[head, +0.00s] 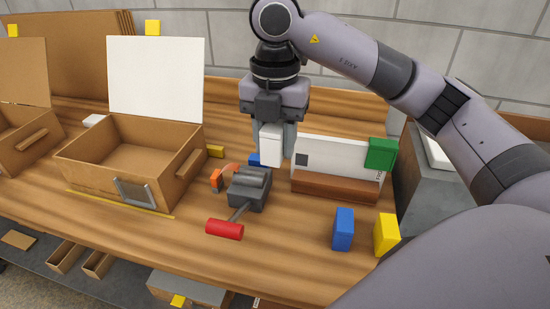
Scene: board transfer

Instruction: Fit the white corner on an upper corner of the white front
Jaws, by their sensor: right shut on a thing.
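My right gripper (277,137) points down and is shut on the white corner (270,148), a small white block. It holds it just left of the upper left corner of the white front (325,156); whether they touch I cannot tell. The white front is an upright panel in a brown wooden holder (333,188), with a dark square near its left end. A green corner (381,153) sits on its upper right corner. My left gripper is not in view.
A grey clamp (249,188) with a red handle (225,229) lies in front. Blue (343,229) and yellow (386,234) blocks stand at the right front. An open cardboard box (120,185) and a white board (155,78) are at left. A grey box (436,185) stands at right.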

